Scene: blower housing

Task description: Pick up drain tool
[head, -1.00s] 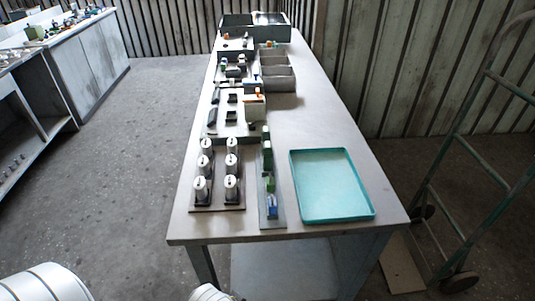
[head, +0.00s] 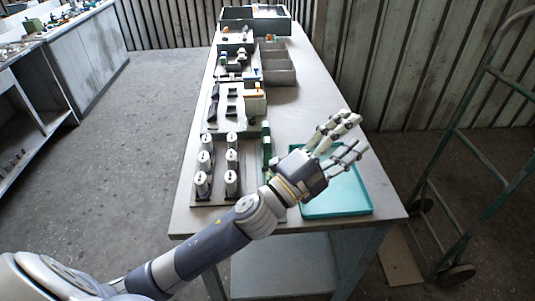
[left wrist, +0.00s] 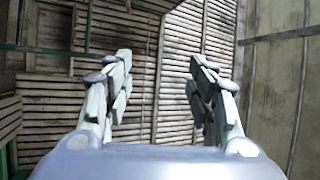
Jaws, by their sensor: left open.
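My left gripper (head: 352,134) is open and empty above the teal tray (head: 335,213) on the near right of the table. In the left wrist view its two finger sets (left wrist: 160,75) stand apart with only walls beyond them. I cannot tell for sure which object is the drain tool. A green object (head: 267,146) stands on a narrow strip left of the tray; my left arm and hand hide much of that strip. My right gripper is not in view.
A dark rack with several silver cylinders (head: 231,182) stands at the near left of the table (head: 320,85). Grey bins (head: 277,68) and small parts lie farther back. A hand cart (head: 455,140) stands to the right. The table's right side beyond the tray is clear.

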